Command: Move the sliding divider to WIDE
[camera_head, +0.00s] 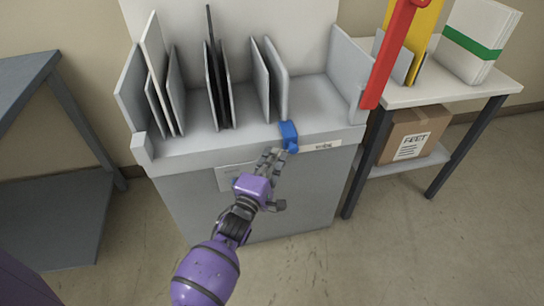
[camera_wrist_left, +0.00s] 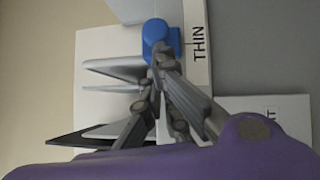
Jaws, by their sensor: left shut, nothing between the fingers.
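The blue knob (camera_head: 289,132) of the sliding divider sits on the front ledge of a grey rack cabinet (camera_head: 190,152). A pale upright panel (camera_head: 277,80) stands just behind it. The knob also shows at the top of the left wrist view (camera_wrist_left: 160,32), beside a label reading THIN (camera_wrist_left: 198,42). No WIDE label is readable. My left gripper (camera_head: 275,155) is shut and empty, its fingertips just in front of the knob, to its left in the head view. In the wrist view (camera_wrist_left: 157,62) the tips lie close to the knob; I cannot tell whether they touch. My right gripper is out of view.
Grey and black upright panels (camera_head: 218,90) stand further left in the rack. A white card (camera_head: 234,178) is on the cabinet front, partly behind my gripper. A red bar (camera_head: 388,60) rises at the right, by a side table (camera_head: 450,88) with a cardboard box (camera_head: 410,138) below.

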